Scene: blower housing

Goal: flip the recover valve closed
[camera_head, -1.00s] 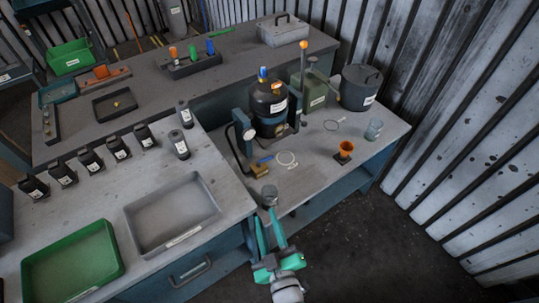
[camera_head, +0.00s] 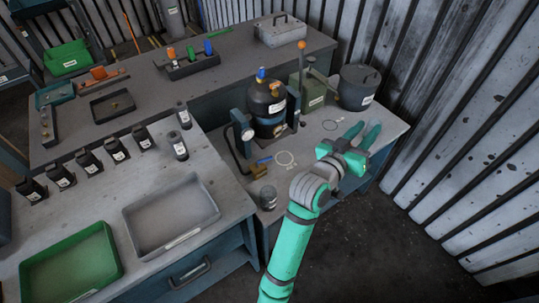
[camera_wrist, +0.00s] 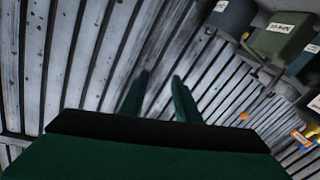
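A black tank (camera_head: 265,108) stands on the right bench with a blue cap or knob (camera_head: 262,72) on top. A small brass valve (camera_head: 259,172) with a blue lever (camera_head: 264,160) sits on the bench in front of it. No readable label shows which part is the recover valve. My gripper (camera_head: 361,133) is open and empty, over the bench's right front part, to the right of the tank and clear of it. In the wrist view my two fingers (camera_wrist: 160,98) are apart with nothing between them; a blue and yellow part (camera_wrist: 300,138) shows at the right edge.
A green box (camera_head: 312,92), a lever with an orange ball (camera_head: 302,45) and a grey lidded pot (camera_head: 358,88) stand behind my gripper. A small grey jar (camera_head: 268,197) stands at the bench's front left. A corrugated wall (camera_head: 470,130) bounds the right.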

